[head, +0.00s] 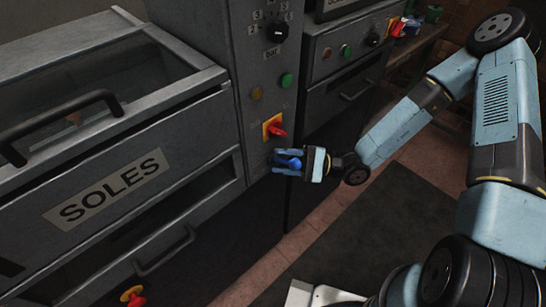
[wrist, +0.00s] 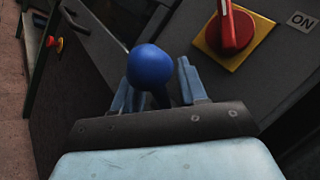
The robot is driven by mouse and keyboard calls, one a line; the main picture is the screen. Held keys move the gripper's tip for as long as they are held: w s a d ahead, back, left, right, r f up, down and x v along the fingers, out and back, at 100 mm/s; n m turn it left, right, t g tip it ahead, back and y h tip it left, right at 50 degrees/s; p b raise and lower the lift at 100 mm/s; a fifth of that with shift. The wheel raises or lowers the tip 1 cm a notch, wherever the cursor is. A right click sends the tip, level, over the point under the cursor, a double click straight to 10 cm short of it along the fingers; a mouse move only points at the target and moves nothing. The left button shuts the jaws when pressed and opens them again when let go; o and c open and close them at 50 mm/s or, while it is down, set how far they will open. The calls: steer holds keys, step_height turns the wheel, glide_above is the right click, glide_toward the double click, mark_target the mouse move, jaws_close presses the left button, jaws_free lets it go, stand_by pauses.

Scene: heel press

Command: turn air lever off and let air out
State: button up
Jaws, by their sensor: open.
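The air lever's blue ball knob (head: 289,163) is on the grey press front, below the red rotary switch. In the wrist view the round blue knob (wrist: 151,67) stands between my two fingers, toward the left one. My gripper (head: 280,162) is open, with a finger on either side of the knob; a gap shows at the right finger. My gripper's fingers also show in the wrist view (wrist: 158,88). Whether the left finger touches the knob is unclear. The lever's stem is mostly hidden behind the knob and gripper.
A red rotary switch (head: 276,129) on a yellow plate is just above the knob; an ON label (wrist: 301,21) is beside it. A dial (head: 279,33) and a green button (head: 287,80) are higher up. The SOLES drawer unit (head: 110,188) stands left. Dark floor mat lies right.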

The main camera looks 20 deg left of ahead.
steer(key=v, duration=1.3)
steer(key=shift+w+d+f, duration=0.1)
steer(key=s+d+r+n+t+h, duration=0.1)
steer(key=d+r+t+h, duration=0.3)
steer(key=r, duration=0.7)
steer(key=s+d+r+n+t+h, duration=0.1)
steer(key=s+d+r+t+h, duration=0.3)
steer(key=d+r+h, duration=0.4)
steer(key=s+d+r+n+t+h, duration=0.2)
steer(key=d+r+t+h, duration=0.3)
steer(key=d+r, duration=0.7)
step_height(320, 180, up, 4)
steer(key=shift+s+d+r+t+h, duration=0.25)
steer(key=shift+s+h, duration=0.4)
steer(key=shift+h, duration=0.35)
